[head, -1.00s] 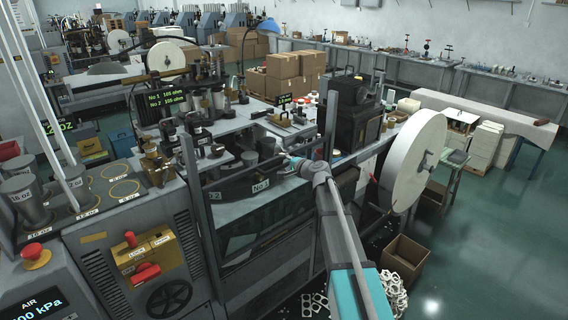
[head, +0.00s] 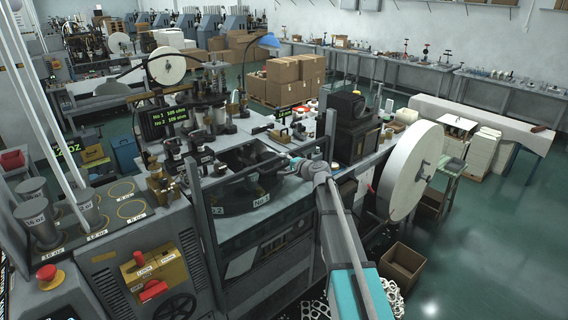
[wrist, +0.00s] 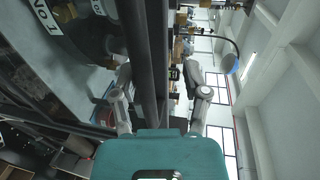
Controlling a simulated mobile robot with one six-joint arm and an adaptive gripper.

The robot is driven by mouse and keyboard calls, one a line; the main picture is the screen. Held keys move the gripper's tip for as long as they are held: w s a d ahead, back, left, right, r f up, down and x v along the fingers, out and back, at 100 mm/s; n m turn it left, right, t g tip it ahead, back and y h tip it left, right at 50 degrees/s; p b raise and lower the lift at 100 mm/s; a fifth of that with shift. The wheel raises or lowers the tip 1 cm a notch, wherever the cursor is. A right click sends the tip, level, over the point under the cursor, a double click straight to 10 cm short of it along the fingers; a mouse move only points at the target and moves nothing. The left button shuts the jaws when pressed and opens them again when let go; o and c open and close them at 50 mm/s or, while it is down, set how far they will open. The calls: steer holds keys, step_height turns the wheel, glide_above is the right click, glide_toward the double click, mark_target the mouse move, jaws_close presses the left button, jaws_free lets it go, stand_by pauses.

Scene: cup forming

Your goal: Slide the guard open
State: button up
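The guard looks like the dark framed panel (head: 270,248) on the front of the grey machine, between two upright posts, but its exact edges are hard to tell. My gripper (head: 290,158) is at the machine's upper right, close to the right post (head: 328,135). In the wrist view my gripper (wrist: 158,80) has its two fingers spread apart. A dark upright bar (wrist: 152,50) runs between them, and I see room on its right side. I cannot tell whether the left finger touches it.
A large white reel (head: 412,170) stands right of my arm. An open carton (head: 403,265) is on the floor.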

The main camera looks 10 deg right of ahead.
steer(key=v, duration=0.5)
steer(key=shift+s+d+p, duration=0.15)
steer(key=shift+s+p, duration=0.2)
steer(key=shift+p, duration=0.05)
steer(key=shift+f, duration=0.1)
steer(key=s+a+f+n+g+h+b, duration=0.1)
steer(key=s+a+f+n+g+b, duration=0.2)
steer(key=s+f, duration=0.45)
steer(key=s+a+f+n+g+b, duration=0.2)
steer(key=s+a+f+n+g, duration=0.15)
steer(key=s+f, duration=0.35)
steer(key=s+d+f+n+g+h+b, duration=0.1)
steer(key=s+d+f+n+g+h, duration=0.1)
steer(key=s, duration=0.8)
steer(key=s+d+f+n+g+h+b, duration=0.2)
steer(key=s+d+f+n+g+h, duration=0.1)
steer(key=s, duration=0.7)
step_height(320, 180, down, 4)
steer(key=shift+s+r+g+h+b, duration=0.1)
steer(key=shift+s+g+h+b, duration=0.15)
steer(key=shift+g+h, duration=0.75)
steer(key=shift+w, duration=0.1)
